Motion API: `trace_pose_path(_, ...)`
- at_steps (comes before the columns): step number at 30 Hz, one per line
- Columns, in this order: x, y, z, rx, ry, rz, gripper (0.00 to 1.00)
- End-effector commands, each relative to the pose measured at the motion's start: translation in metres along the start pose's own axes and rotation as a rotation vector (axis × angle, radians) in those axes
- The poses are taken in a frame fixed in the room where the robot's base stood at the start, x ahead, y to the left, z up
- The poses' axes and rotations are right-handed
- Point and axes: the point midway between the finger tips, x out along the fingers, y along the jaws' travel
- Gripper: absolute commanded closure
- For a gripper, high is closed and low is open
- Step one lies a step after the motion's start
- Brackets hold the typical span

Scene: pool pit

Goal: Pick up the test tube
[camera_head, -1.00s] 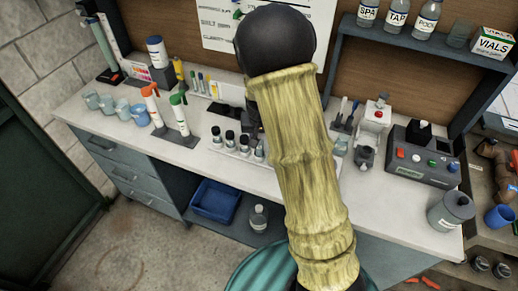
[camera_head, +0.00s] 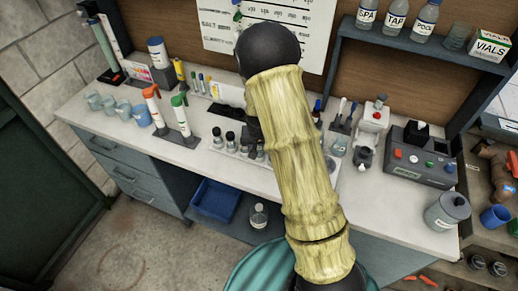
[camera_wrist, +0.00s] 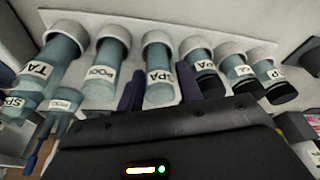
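Several clear test tubes with labels stand in a row in a pale rack (camera_head: 214,145) on the bench. In the wrist view, a tube labelled SPA (camera_wrist: 161,74) is between the two dark fingers of my gripper (camera_wrist: 161,92), with one finger on each side. The fingers are apart, and I see no clear grip on the tube. A tube labelled POOL (camera_wrist: 101,72) is just left of the fingers and a black-capped tube (camera_wrist: 202,68) just right. In the head view my arm hides the gripper and part of the rack.
Pens on a stand (camera_head: 341,120), a grey device with buttons (camera_head: 420,157) and a grey canister (camera_head: 447,211) are on the right of the bench. White bottles with orange and green tops (camera_head: 181,117) and cups (camera_head: 140,115) stand left. A shelf (camera_head: 400,42) overhangs the back right.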

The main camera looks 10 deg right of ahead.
Motion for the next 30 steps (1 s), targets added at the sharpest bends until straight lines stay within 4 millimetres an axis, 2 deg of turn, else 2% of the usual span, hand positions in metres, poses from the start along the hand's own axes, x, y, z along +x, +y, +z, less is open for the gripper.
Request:
trace_pose_path(17, 0.0020, -0.0003, -0.0004, 0.000, 0.002, -0.001, 0.64)
trace_pose_path(22, 0.0020, -0.0003, -0.0004, 0.000, 0.002, -0.001, 0.97)
trace_pose_path(30, 0.0014, -0.0004, -0.0006, 0.000, 0.002, -0.001, 0.97)
